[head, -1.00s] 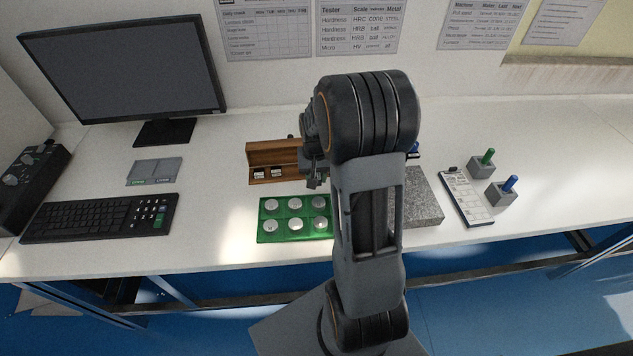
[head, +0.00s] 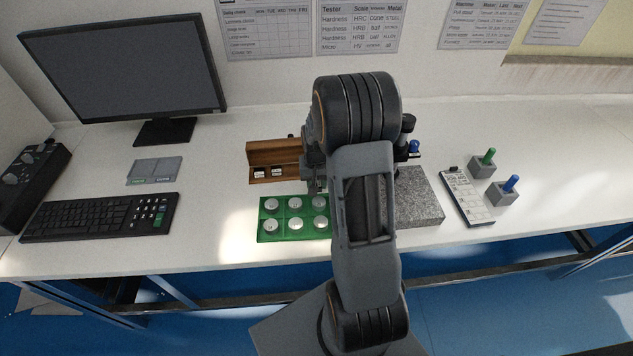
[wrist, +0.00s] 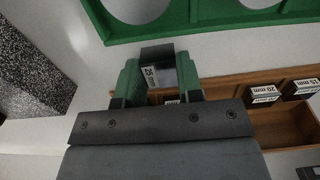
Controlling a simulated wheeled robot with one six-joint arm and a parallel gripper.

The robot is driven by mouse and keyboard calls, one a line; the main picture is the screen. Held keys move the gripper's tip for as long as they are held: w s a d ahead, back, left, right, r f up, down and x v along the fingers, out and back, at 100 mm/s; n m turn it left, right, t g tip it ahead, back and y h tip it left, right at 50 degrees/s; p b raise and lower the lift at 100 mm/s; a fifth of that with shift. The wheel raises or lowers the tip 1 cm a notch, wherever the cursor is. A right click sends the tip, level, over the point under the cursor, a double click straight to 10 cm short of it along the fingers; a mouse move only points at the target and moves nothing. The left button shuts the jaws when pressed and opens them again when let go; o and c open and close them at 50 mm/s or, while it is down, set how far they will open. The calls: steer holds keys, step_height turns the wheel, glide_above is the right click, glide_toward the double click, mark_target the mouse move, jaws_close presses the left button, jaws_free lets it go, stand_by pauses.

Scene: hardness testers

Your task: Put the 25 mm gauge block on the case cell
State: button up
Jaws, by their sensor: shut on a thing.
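My gripper (wrist: 158,84) has green fingertips shut on the 25 mm gauge block (wrist: 155,56), a dark block with a white label, in the wrist view. In the head view my gripper (head: 314,186) is near the right part of the wooden case, and the block cannot be made out. The wooden case (head: 272,147) stands behind the green tray. In the wrist view the case (wrist: 227,83) runs below and right of the held block and holds labelled blocks, one marked 20 mm (wrist: 264,94). Part of the case is hidden behind my gripper.
A green tray (head: 283,223) with several round silver discs lies in front of the case.

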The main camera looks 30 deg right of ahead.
steer(key=o, duration=1)
steer(key=shift+o, duration=0.2)
